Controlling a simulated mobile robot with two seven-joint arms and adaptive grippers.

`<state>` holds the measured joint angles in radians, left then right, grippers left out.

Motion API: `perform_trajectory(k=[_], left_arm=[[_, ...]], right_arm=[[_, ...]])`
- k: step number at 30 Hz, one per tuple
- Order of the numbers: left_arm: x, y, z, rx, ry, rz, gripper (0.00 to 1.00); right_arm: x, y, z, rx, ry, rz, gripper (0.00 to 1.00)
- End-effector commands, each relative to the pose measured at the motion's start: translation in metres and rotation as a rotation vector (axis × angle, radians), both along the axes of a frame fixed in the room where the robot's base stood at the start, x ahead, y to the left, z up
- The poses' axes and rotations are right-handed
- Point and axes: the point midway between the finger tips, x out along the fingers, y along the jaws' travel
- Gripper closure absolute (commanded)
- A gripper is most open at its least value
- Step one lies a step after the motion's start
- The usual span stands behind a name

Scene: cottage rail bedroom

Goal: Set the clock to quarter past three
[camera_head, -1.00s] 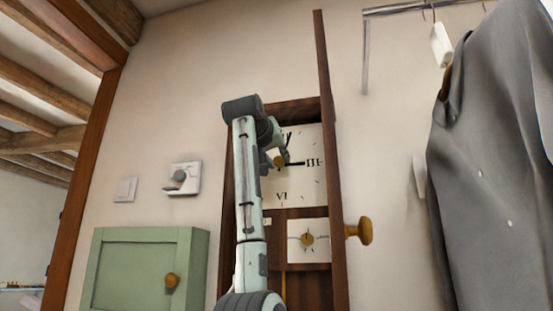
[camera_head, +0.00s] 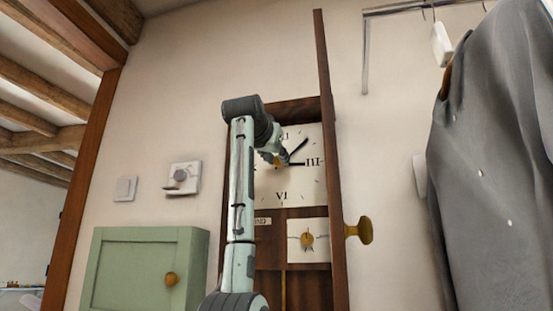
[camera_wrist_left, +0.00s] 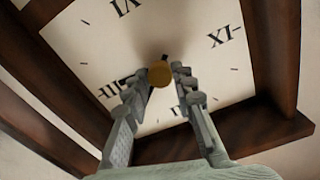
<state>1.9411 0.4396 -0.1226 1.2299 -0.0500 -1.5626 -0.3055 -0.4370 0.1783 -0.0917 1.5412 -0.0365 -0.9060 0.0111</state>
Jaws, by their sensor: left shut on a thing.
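The clock has a cream face (camera_head: 305,190) with Roman numerals in a dark wood case (camera_head: 292,107). Its short, thick hand points at III, and its longer hand (camera_head: 299,147) points up and right, between XII and III. My left gripper (camera_head: 275,157) is at the middle of the face and covers part of its left side. In the left wrist view the face appears upside down, and the fingers (camera_wrist_left: 158,78) are closed around the brass centre knob (camera_wrist_left: 160,74). The fingers hide part of the hands there. My right gripper is not in view.
The clock's narrow door (camera_head: 329,110) stands open at the right, with a brass knob (camera_head: 360,231). A small lower dial (camera_head: 308,241) sits below the face. A green cabinet (camera_head: 140,265) and wall switches (camera_head: 183,178) are left; a grey garment (camera_head: 495,170) hangs right.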

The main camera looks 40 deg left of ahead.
Motion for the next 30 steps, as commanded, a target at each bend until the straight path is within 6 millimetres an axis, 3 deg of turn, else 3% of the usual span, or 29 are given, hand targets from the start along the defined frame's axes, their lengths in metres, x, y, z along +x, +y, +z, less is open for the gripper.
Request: perform_trajectory(k=[18,30], left_arm=[[-0.0008,-0.0003,0.0010,0.470,0.256,0.001,1.00],[-0.0004,-0.0005,0.0007,0.612,0.334,-0.001,1.00]], right_arm=[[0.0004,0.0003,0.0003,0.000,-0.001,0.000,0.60],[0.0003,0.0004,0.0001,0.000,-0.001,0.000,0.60]])
